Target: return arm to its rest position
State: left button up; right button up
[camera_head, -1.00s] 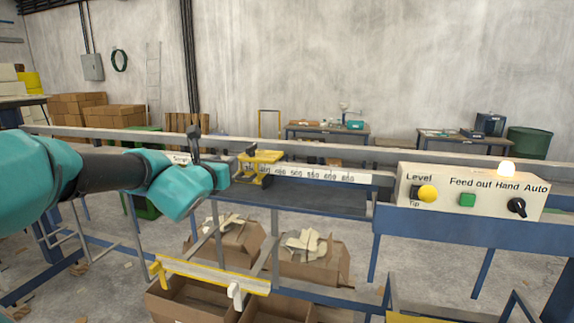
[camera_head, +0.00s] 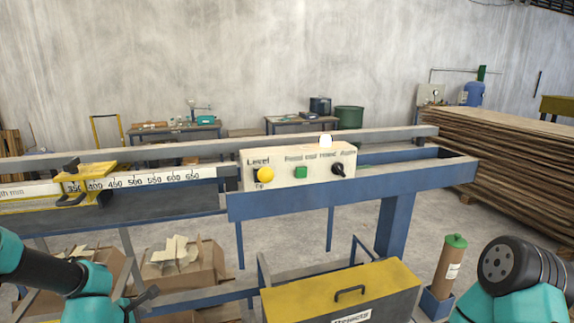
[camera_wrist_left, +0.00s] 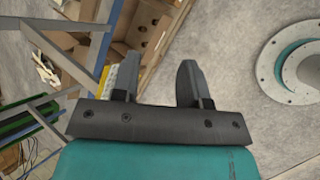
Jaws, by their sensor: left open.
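My left arm, teal and black, comes in at the lower left of the head view. Its gripper (camera_head: 146,297) is low in that view, below the machine's rail and in front of the cardboard boxes. In the left wrist view the left gripper's two dark fingers (camera_wrist_left: 158,62) stand apart with nothing between them, so it is open and empty. Part of my right arm shows at the lower right of the head view. The right gripper is not visible.
The blue machine frame (camera_head: 400,182) carries a control box (camera_head: 322,160) and a yellow slider (camera_head: 90,176) on a scale. A yellow-topped Rejects bin (camera_head: 320,292), a brown cylinder (camera_head: 449,268) with a green cap and an open cardboard box (camera_head: 207,262) are close by.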

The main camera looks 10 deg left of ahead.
pick_arm(q)
jog(key=s+d+f+m+g+h, duration=0.1)
jog(key=s+d+f+m+g, duration=0.2)
jog(key=d+f+m, duration=0.7)
jog(key=s+d+f+m+g+h, duration=0.2)
jog(key=s+d+f+m, duration=0.3)
jog(key=d+f+m, duration=0.6)
notch_tip(320, 180, down, 5)
jog(key=m+g, duration=0.1)
jog(key=m, duration=0.1)
jog(key=shift+r+m+g, duration=0.15)
jog(key=shift+m+g, duration=0.15)
jog(key=shift+g, duration=0.1)
